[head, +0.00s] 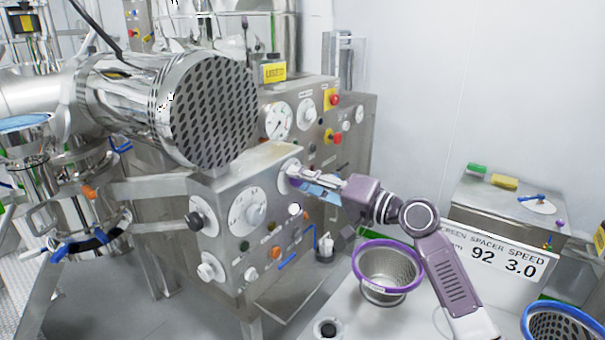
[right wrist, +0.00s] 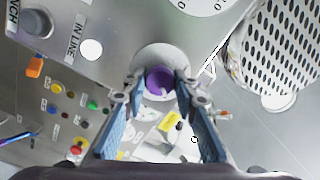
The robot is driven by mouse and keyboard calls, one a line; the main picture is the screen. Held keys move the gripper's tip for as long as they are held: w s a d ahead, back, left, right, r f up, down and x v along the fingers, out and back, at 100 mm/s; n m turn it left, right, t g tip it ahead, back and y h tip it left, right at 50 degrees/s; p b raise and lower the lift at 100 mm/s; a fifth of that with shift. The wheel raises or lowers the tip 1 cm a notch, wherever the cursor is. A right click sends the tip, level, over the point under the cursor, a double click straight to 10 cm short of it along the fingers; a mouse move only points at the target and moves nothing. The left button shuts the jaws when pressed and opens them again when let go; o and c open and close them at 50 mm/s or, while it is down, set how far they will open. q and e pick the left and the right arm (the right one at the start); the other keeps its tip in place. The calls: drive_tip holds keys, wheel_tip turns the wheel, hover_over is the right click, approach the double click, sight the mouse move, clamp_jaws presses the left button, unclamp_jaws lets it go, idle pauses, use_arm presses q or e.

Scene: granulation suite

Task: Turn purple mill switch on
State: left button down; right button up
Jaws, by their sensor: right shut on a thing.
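The purple mill switch (right wrist: 160,79) is a round knob on a pale disc, on the grey metal control panel. In the right wrist view it sits between the tips of my right gripper (right wrist: 157,92), whose fingers are shut on it. In the head view my right gripper (head: 297,177) reaches the upper right dial of the front control panel (head: 238,185) and hides the knob. The knob's on or off marking cannot be read. My left gripper is not in view.
A large perforated steel drum (head: 213,112) juts out just above and left of the panel. Other knobs and coloured buttons surround the switch. A purple-rimmed mesh basket (head: 388,268) stands on a pale surface below my right arm. A side cabinet (head: 500,200) is at the right.

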drive_tip(key=shift+m+p, duration=0.55)
drive_tip(key=shift+m, duration=0.45)
drive_tip(key=o, duration=1.2)
drive_tip(key=shift+d, duration=0.1)
drive_tip(key=v, duration=1.2)
